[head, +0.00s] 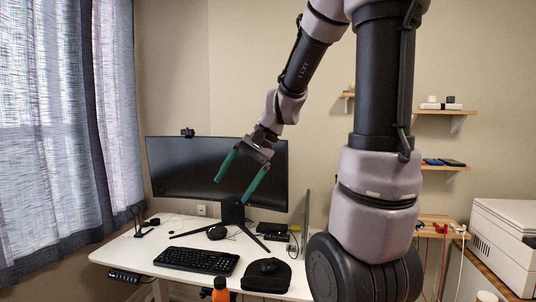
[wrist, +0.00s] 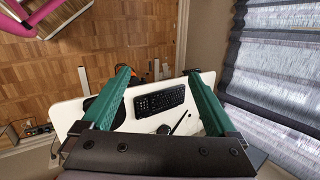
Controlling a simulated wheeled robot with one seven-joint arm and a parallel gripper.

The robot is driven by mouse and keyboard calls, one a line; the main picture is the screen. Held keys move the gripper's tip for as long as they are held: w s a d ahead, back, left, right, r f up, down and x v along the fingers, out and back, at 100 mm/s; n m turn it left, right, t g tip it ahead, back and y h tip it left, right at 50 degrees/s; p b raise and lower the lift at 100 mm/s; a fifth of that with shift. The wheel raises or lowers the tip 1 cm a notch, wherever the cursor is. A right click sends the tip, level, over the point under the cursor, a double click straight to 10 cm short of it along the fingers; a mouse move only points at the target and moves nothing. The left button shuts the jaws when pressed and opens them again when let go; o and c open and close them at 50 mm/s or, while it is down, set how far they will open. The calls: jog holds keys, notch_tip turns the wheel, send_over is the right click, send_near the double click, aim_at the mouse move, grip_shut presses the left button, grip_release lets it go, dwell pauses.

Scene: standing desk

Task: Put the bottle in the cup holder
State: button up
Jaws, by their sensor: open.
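An orange bottle (head: 220,288) shows only its top at the bottom edge of the head view, by the front edge of the white desk (head: 140,250). Its lower part is cut off, so I cannot tell what it stands on. A small orange-brown patch between my fingertips in the wrist view may be the bottle, but it is too small to be sure. I cannot make out the cup holder clearly in either view. My gripper (head: 231,190) is open and empty, high above the desk in front of the monitor; its green fingers also show in the wrist view (wrist: 158,73).
A curtain (head: 60,130) hangs at left. Wall shelves (head: 445,112) and a white box (head: 505,240) are at right. Air around my gripper is clear.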

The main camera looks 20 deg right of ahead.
jog(key=s+d+r+n+t+h, duration=0.3)
jog(key=s+d+r+t+h, duration=0.1)
jog(key=s+r, duration=0.4)
jog(key=shift+s+d+r+t, duration=0.3)
jog(key=shift+s+t, duration=0.2)
jog(key=shift+s, duration=0.7)
